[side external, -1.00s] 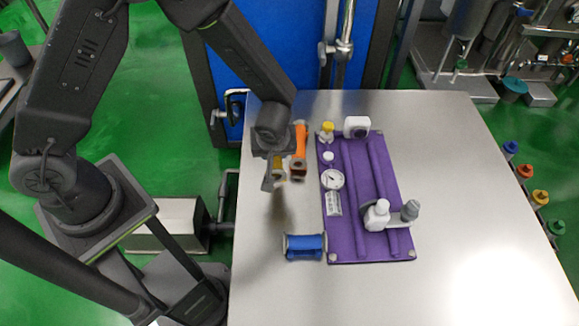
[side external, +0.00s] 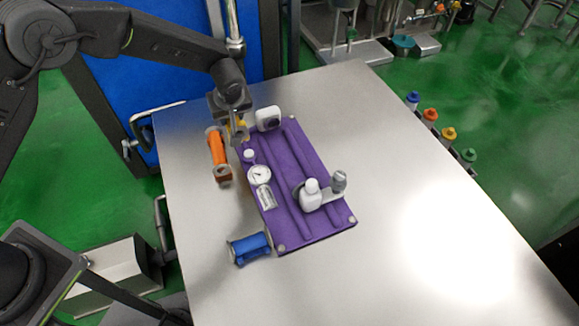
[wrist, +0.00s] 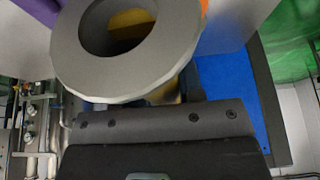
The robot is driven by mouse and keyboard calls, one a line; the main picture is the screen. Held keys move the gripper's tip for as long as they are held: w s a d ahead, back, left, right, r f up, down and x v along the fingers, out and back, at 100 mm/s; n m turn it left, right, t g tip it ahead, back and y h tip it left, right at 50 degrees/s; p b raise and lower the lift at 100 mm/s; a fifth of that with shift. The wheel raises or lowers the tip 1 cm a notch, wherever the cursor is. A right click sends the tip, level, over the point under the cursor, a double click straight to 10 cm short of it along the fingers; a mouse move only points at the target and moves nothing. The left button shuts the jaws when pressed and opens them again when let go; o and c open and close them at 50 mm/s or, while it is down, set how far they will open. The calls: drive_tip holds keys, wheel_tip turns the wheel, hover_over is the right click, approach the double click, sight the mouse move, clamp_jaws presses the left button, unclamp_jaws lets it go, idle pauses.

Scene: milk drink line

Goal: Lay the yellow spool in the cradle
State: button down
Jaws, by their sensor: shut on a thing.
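The yellow spool shows large in the wrist view as a grey round flange (wrist: 125,76) with yellow inside its bore. My gripper (side external: 237,128) is shut on it; its fingers are mostly hidden behind the flange. In the side external view the gripper is over the back left corner of the purple cradle base (side external: 292,217), and the spool is largely hidden. Some yellow shows by the fingers, but I cannot tell whether it is the spool or the yellow-topped part there. Two long purple ridges run along the base. Contact between spool and base cannot be told.
A blue spool (side external: 250,247) lies at the base's front left. A white box (side external: 268,118), a dial gauge (side external: 260,174) and a white bottle-like part (side external: 311,196) sit on the base. The table's right side is clear.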

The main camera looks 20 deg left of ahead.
drive_tip(key=w, duration=0.2)
hover_over(280, 149)
drive_tip(key=s+d, duration=0.1)
wheel_tip(280, 149, down, 7)
drive_tip(key=shift+d+r, duration=0.1)
drive_tip(key=shift+r, duration=0.1)
drive_tip(key=shift+f, duration=2)
drive_tip(key=shift+f, duration=0.2)
drive_tip(key=c, duration=1)
unclamp_jaws()
